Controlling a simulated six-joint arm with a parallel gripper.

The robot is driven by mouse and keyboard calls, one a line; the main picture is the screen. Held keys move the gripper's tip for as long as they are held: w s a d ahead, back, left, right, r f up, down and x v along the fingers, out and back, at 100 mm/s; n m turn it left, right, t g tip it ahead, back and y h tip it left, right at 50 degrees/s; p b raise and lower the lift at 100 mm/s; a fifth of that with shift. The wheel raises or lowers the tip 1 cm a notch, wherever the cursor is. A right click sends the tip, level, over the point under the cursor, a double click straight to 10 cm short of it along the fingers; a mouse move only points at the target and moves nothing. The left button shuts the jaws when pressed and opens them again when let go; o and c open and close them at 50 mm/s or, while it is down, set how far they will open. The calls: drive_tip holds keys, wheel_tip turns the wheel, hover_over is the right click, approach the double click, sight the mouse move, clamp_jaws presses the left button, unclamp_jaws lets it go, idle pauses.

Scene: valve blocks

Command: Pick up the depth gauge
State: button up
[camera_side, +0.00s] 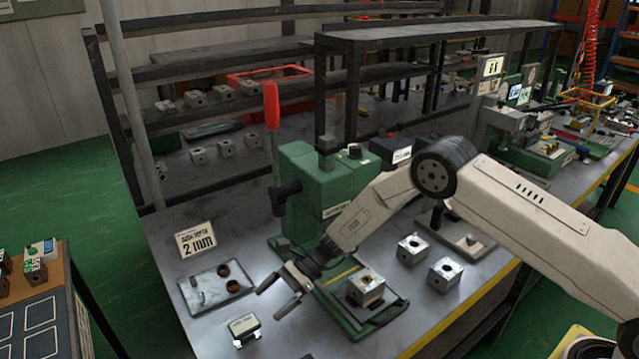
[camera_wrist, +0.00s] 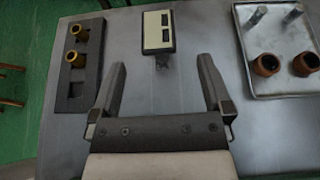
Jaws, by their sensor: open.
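What looks like the depth gauge is a small pale block with dark windows (camera_wrist: 158,30), lying on the grey bench in the wrist view, with a dark narrow patch at its near side. In the side view it is the small white-topped block (camera_side: 244,330) near the front left of the bench. My gripper (camera_side: 268,304) is open and empty, above the bench and just right of the gauge in the side view. In the wrist view the fingers (camera_wrist: 162,66) are spread, with the gauge beyond the tips, roughly centred between them. Nothing touches the gauge.
A metal tray (camera_wrist: 267,95) holds two brown bushings and two pins, right of the gauge in the wrist view. A dark holder (camera_wrist: 75,103) with brass pieces is on the left. A green press (camera_side: 305,190) and a metal valve block (camera_side: 366,289) stand near my arm.

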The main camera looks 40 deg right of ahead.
sight(251, 321)
drive_tip(key=shift+w+a+f, duration=0.15)
drive_tip(key=shift+w, duration=0.05)
drive_tip(key=shift+a, duration=0.1)
drive_tip(key=shift+x, duration=1.25)
drive_tip(key=shift+s, duration=0.1)
drive_tip(key=shift+x, duration=2.6)
drive_tip(key=shift+s, duration=0.2)
clamp_jaws()
